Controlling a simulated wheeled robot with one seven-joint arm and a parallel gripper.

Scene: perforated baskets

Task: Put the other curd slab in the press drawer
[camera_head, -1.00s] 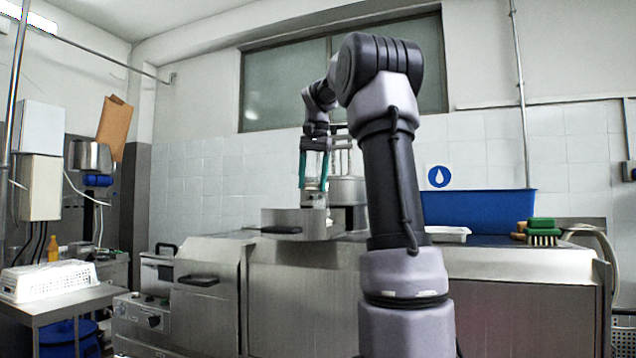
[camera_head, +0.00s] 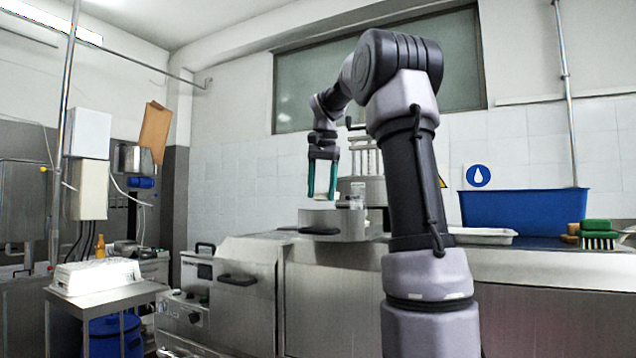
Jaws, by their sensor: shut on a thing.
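My gripper (camera_head: 322,196), with teal fingers, is shut on a pale curd slab (camera_head: 322,180) and holds it upright between them. The gripper hangs over the left part of the open press drawer (camera_head: 350,226), a steel box with a dark handle. The fingertips appear just above its rim; the exact gap is hard to judge. A small pale thing (camera_head: 350,203) shows above the drawer's rim, too small to identify. The drawer's inside is hidden by its front wall.
A white perforated basket (camera_head: 97,278) sits on a side table.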

